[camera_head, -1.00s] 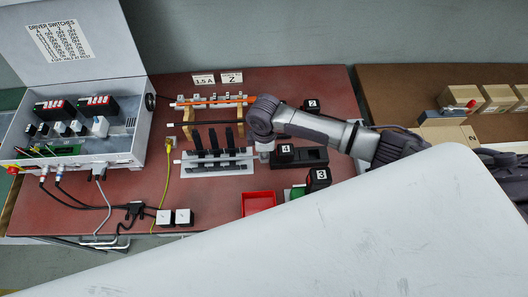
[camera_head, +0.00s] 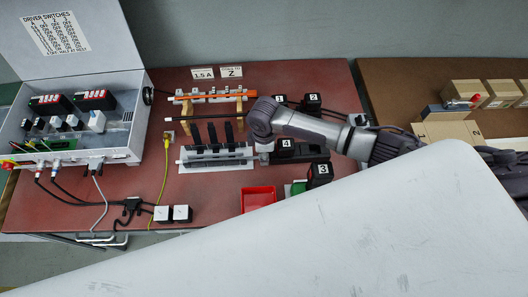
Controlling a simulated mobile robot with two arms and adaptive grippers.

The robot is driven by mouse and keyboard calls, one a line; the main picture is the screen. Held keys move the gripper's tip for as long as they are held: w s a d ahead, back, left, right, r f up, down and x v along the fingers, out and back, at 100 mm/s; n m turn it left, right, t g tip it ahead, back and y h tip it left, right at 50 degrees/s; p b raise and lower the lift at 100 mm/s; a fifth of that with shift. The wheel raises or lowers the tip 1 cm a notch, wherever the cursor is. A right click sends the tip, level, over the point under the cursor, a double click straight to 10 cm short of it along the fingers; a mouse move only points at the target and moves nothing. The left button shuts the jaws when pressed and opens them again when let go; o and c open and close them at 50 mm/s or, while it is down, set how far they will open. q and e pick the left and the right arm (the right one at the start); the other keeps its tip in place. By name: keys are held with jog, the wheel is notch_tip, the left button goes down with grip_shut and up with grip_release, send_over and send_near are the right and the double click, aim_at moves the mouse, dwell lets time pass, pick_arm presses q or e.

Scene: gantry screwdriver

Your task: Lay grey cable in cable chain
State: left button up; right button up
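A thin grey cable (camera_head: 103,205) comes out of the front of the open control box and hangs in a loop at the table's left front. A grey-white fixture (camera_head: 215,160) with several upright black fins (camera_head: 213,134) stands mid-table; I cannot tell for certain whether it is the cable chain. My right arm reaches in from the right, and its end, with the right gripper (camera_head: 264,149), points down at the fixture's right end. The fingers are too small and hidden to tell open from shut, or whether they touch anything. My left gripper is not in view.
The control box (camera_head: 128,153) stands at the left. A yellow cable (camera_head: 163,180) runs down the table beside the fixture. An orange rod (camera_head: 212,96) lies on a rack behind. A red tray (camera_head: 258,198) and numbered black blocks (camera_head: 318,172) are near the arm. Cartons (camera_head: 465,92) stand right.

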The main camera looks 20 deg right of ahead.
jog(key=shift+o, duration=0.2)
notch_tip(320, 180, up, 12)
dwell(0.6)
dwell(0.4)
